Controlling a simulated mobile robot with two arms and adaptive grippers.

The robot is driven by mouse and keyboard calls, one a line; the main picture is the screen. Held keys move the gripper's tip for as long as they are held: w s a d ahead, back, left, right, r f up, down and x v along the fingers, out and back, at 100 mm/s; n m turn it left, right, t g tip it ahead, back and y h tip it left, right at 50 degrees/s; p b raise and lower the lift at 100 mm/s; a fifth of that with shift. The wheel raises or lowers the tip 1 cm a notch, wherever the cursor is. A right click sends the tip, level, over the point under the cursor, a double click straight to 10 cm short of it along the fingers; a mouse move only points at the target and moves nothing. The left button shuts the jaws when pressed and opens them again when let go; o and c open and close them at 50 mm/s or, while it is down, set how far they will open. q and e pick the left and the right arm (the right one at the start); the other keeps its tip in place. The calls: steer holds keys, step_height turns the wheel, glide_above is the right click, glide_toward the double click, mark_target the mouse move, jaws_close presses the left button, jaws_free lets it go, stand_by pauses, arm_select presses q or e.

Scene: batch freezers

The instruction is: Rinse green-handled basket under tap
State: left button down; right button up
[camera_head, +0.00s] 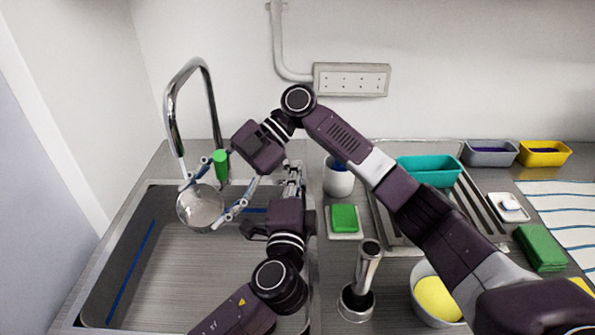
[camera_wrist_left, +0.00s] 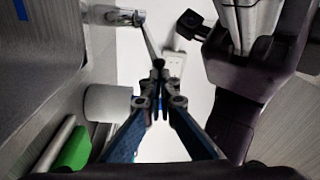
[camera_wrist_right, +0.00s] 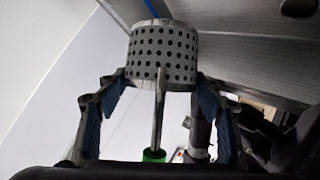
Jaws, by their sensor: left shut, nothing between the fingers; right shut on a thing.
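The green-handled basket is a small perforated metal cup (camera_head: 200,208) with a green handle (camera_head: 220,164), held over the sink (camera_head: 180,265) near the chrome tap (camera_head: 206,85). My right gripper (camera_head: 207,203) is shut on it, a finger on each side of the cup. In the right wrist view the perforated wall (camera_wrist_right: 163,48) is between my fingers (camera_wrist_right: 162,88), with the green handle end (camera_wrist_right: 155,156) near the camera. No running water can be made out. My left gripper (camera_head: 293,170) is shut and empty over the sink's right edge; its closed fingertips show in the left wrist view (camera_wrist_left: 160,68).
A white cup (camera_head: 338,178), a green sponge on a tray (camera_head: 344,218) and a metal tamper-like tool (camera_head: 362,285) stand right of the sink. My right arm crosses above a drainer holding a teal tray (camera_head: 430,172). A wall bounds the left side.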

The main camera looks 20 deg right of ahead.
arm_select(q)
steer(key=shift+w+a, duration=0.15)
steer(key=shift+a, duration=0.9)
